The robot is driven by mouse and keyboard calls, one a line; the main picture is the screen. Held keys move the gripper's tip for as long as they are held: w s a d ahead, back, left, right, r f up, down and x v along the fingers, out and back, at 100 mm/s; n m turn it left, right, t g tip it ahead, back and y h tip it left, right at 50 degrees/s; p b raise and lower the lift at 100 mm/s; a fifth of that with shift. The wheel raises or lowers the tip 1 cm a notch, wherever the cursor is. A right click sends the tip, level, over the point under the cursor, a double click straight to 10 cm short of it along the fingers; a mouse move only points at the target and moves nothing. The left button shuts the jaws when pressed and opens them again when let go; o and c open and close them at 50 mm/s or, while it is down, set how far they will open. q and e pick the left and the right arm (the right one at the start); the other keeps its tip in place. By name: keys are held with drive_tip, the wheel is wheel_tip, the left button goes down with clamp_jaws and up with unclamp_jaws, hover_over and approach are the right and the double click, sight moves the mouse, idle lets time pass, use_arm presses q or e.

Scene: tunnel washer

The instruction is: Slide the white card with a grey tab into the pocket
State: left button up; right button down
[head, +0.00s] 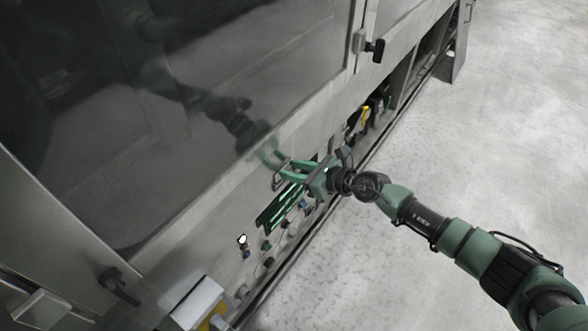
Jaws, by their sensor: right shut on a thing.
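My right gripper (275,163) is at the lower front of the machine, above a dark panel with green stripes (283,206). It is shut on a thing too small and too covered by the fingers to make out. A thin grey loop (277,180) shows just beside the fingers; I cannot tell whether it is held or fixed to the machine. I cannot clearly pick out the white card with its grey tab, or the pocket. My left gripper is not in view.
The machine's large dark window (170,90) reflects my arm. Black handles show at the upper right (374,50) and lower left (118,287). Several knobs and fittings line the lower panel. A pale box (198,301) juts out at the bottom. The floor (480,140) to the right is clear.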

drive_tip(key=c, duration=0.9)
unclamp_jaws()
drive_tip(key=shift+c, duration=0.2)
drive_tip(key=v, duration=0.8)
drive_tip(key=d+f+m+t+h, duration=0.2)
drive_tip(key=d+f+m, duration=0.2)
drive_tip(key=f+m, duration=0.55)
drive_tip(key=d+f+m+t+h, duration=0.2)
drive_tip(key=d+f+m, duration=0.3)
drive_tip(key=f+m, duration=0.4)
drive_tip(key=s+d+f+m+g+h, duration=0.1)
drive_tip(key=s+d+f+m+h, duration=0.15)
drive_tip(key=s+f+m, duration=0.35)
drive_tip(key=s+d+f+m+g+h, duration=0.1)
drive_tip(key=s+d+f+m+h, duration=0.1)
drive_tip(key=s+d+f+m, duration=0.4)
drive_tip(key=s+d+f+m+g+h, duration=0.15)
drive_tip(key=s+f+m+g, duration=0.4)
drive_tip(key=s+f, duration=0.75)
drive_tip(key=s+f+m+g, duration=0.1)
drive_tip(key=s+m, duration=0.3)
drive_tip(key=s, duration=0.8)
drive_tip(key=s+a+f+m+g, duration=0.1)
drive_tip(key=s+f+m, duration=0.3)
drive_tip(key=s, duration=0.8)
drive_tip(key=shift+a+g+h+p, duration=0.3)
drive_tip(key=shift+g+h+p, duration=0.1)
drive_tip(key=shift+g, duration=0.25)
